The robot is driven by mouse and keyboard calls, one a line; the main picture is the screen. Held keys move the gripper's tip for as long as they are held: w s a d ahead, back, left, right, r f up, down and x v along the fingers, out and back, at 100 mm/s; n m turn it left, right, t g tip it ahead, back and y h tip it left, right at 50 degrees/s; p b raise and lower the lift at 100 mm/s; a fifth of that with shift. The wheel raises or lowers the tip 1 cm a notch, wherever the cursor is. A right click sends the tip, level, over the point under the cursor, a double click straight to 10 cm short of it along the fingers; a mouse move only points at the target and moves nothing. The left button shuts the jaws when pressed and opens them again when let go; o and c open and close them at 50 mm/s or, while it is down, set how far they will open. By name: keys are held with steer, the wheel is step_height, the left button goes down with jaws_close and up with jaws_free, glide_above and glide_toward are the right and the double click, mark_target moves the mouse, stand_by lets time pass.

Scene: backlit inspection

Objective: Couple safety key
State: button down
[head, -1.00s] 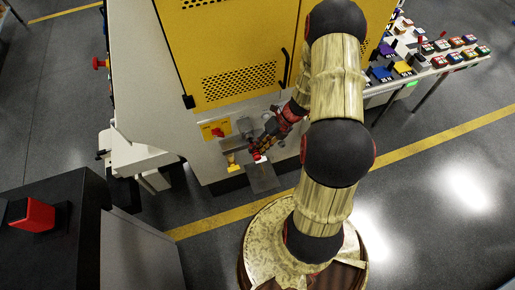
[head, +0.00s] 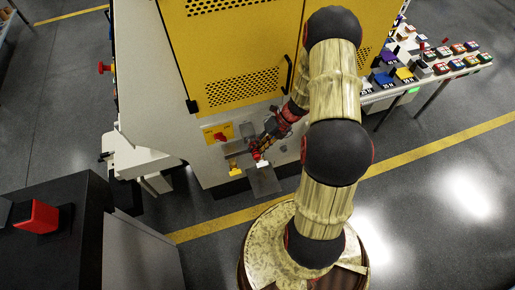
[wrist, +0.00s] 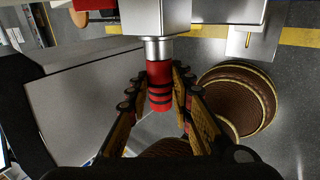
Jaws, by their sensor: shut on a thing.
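The safety key appears to be the red, black-banded grip (wrist: 159,75) on a short silver shaft in the wrist view. The shaft meets a pale metal block (wrist: 150,16); I cannot tell whether it enters the block or is part of it. My gripper (wrist: 158,90) has its two fingers closed on both sides of the red grip. In the head view my gripper (head: 257,153) is low in front of the cabinet, above a small grey shelf (head: 265,182), and largely hides the key. A yellow plate with a red switch (head: 219,135) is to its left.
A yellow-doored cabinet (head: 232,92) rises behind the gripper. A small yellow piece (head: 235,169) is close on the left. A second metal block with a pin (wrist: 240,38) is at the right. A table with coloured blocks (head: 429,70) stands right; open floor lies in front.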

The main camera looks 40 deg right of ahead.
steer(key=shift+w+d, duration=0.15)
steer(key=shift+w, duration=0.1)
steer(key=c, duration=1.8)
jaws_free()
steer(key=o, duration=0.3)
